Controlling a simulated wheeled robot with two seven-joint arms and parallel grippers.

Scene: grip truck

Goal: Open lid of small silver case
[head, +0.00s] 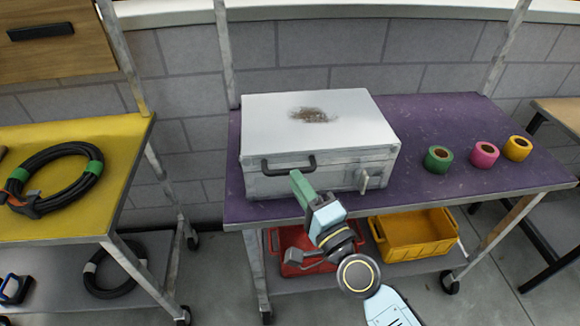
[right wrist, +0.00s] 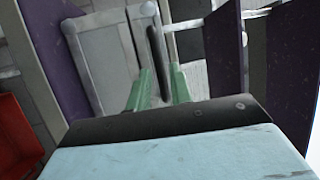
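The small silver case (head: 350,130) sits shut on the purple shelf, with a brown worn patch on its lid. Its dark handle (head: 282,167) is on the front face, and a pale latch (head: 364,181) is right of it. My right gripper (head: 300,182) is at the case front, by the handle's right end. In the right wrist view, its green fingers (right wrist: 161,90) stand apart, with the dark handle (right wrist: 157,50) showing in the gap. Whether they touch the handle I cannot tell. The case also shows there (right wrist: 100,60). My left gripper is not in view.
The purple shelf (head: 440,120) holds green (head: 438,159), pink (head: 484,154) and yellow (head: 518,148) tape rolls right of the case. Red (head: 290,240) and yellow (head: 418,232) bins sit below. A yellow table (head: 120,140) with coiled cable (head: 60,150) stands left.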

